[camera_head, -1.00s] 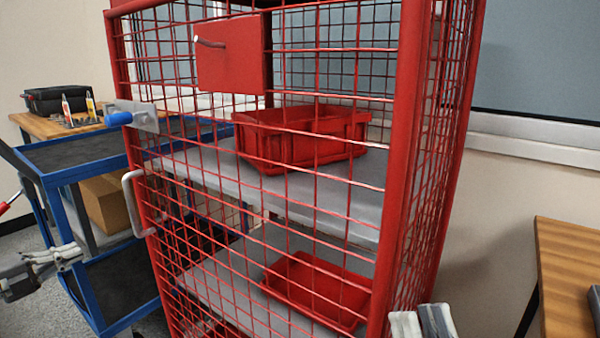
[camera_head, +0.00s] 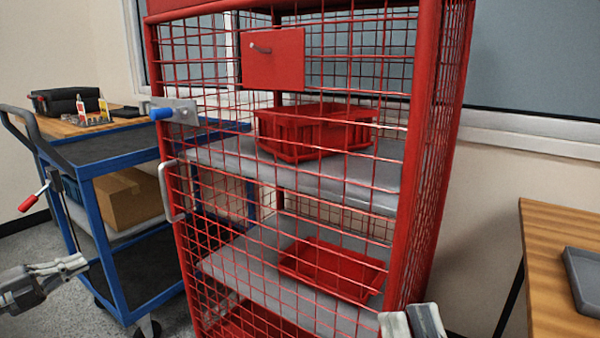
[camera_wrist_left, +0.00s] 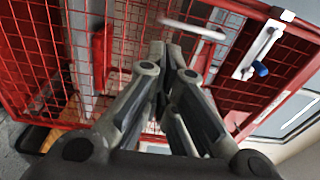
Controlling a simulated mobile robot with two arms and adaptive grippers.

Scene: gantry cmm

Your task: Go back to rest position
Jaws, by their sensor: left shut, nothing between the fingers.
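My left gripper (camera_head: 68,266) is at the lower left of the head view, in front of the blue cart. It is shut and empty, apart from the cage. It also shows in the left wrist view (camera_wrist_left: 172,50), fingers together, with the cage's mesh beyond. My right gripper (camera_head: 412,315) is at the bottom edge of the head view, below the cage's right corner post. Only its finger ends show, side by side, and I cannot tell whether they are open. The red mesh cage (camera_head: 424,150) stands in the middle with its door closed.
The cage door has a white handle (camera_head: 168,190) and a latch with a blue knob (camera_head: 160,114). Red bins (camera_head: 315,130) sit on its shelves. A blue cart (camera_head: 85,190) with a cardboard box (camera_head: 130,198) stands left. A wooden table (camera_head: 545,235) stands right.

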